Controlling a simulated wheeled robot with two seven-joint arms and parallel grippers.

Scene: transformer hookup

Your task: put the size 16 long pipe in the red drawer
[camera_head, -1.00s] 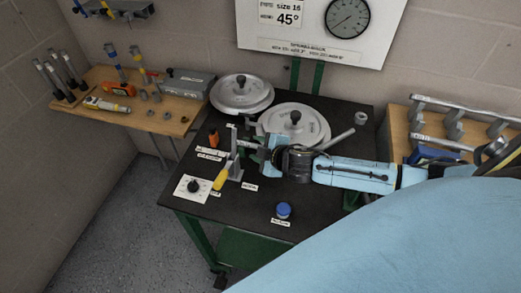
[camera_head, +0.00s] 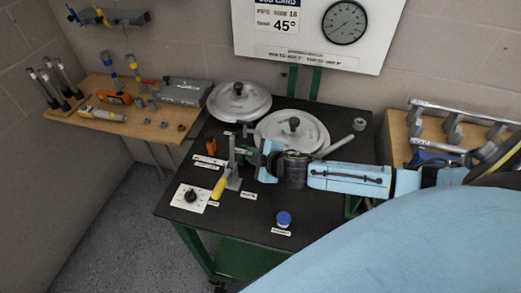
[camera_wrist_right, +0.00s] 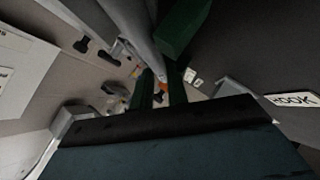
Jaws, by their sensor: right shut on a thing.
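My right gripper (camera_head: 258,160) is over the dark bench, beside an upright grey lever with a yellow handle. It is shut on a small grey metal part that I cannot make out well. In the right wrist view its green fingers (camera_wrist_right: 163,90) show near a grey bar (camera_wrist_right: 130,25). I cannot tell whether the part is the size 16 long pipe. A long grey pipe (camera_head: 462,112) lies across a rack at the right. I cannot read its size. No red drawer shows. My left gripper is not in view.
On the bench are two grey discs (camera_head: 292,131) with black knobs, a dial plate (camera_head: 191,197) and a blue cap (camera_head: 284,219). A wooden shelf (camera_head: 118,118) at the left holds tools.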

